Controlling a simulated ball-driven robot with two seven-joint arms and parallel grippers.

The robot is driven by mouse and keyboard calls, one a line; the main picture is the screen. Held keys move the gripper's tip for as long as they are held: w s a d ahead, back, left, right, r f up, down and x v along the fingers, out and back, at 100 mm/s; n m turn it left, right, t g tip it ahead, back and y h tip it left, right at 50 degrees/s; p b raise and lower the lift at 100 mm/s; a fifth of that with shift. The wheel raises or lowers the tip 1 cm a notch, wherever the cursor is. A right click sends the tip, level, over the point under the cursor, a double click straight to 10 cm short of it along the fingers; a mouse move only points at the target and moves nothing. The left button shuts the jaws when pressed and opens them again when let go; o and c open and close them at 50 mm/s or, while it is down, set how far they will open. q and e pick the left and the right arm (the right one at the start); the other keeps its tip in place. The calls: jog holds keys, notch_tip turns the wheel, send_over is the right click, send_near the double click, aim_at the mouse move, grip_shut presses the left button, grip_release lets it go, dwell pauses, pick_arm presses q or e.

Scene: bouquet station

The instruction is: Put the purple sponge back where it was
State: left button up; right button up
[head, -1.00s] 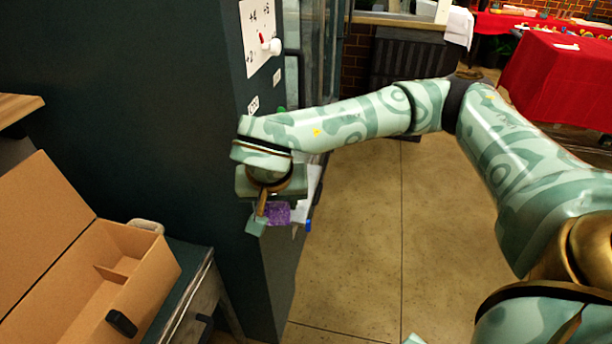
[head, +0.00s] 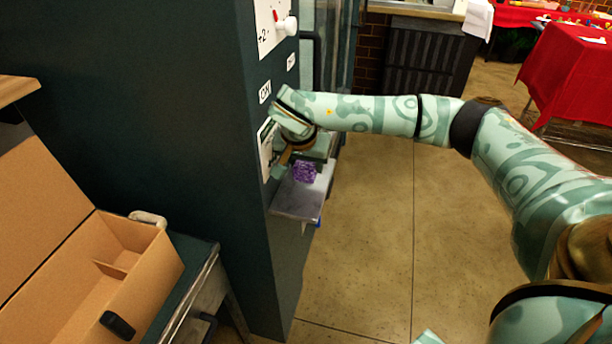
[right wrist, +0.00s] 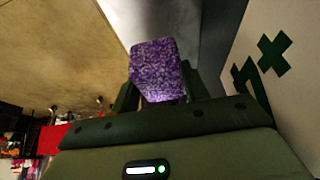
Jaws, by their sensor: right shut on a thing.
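The purple sponge (head: 306,173) is a small speckled block. My right gripper (head: 302,169) is shut on it beside the dark green cabinet. In the right wrist view the sponge (right wrist: 157,70) sits between the two dark fingers and sticks out past them. A small grey shelf (head: 294,203) on the cabinet's side lies just below the sponge in the head view. I cannot tell whether the sponge touches it. The gripper partly hides the shelf's back and the white sign with a green mark (right wrist: 280,80) beside it.
The tall dark green cabinet (head: 150,110) stands close left of the gripper, with labels and a white knob (head: 287,26) above. An open cardboard box (head: 80,275) is at lower left. Open floor (head: 380,240) lies right of the shelf.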

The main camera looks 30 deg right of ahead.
aim_at(306, 172)
jog(key=x, duration=0.1)
jog(key=b+x, duration=0.1)
jog(key=x, duration=0.1)
jog(key=b+x, duration=0.1)
jog(key=shift+s+a+f, duration=0.25)
jog(key=shift+a+f, duration=0.05)
jog(key=shift+f, duration=0.05)
jog(key=shift+r, duration=0.2)
jog(key=o, duration=1)
jog(key=shift+f, duration=0.15)
jog(key=shift+c, duration=0.2)
jog(key=shift+a+r+p, duration=0.1)
jog(key=shift+r+p, duration=0.2)
jog(key=shift+r, duration=0.1)
jog(key=p+v, duration=0.4)
jog(key=v, duration=0.7)
jog(key=shift+s+r, duration=0.2)
jog(key=shift+a, duration=0.15)
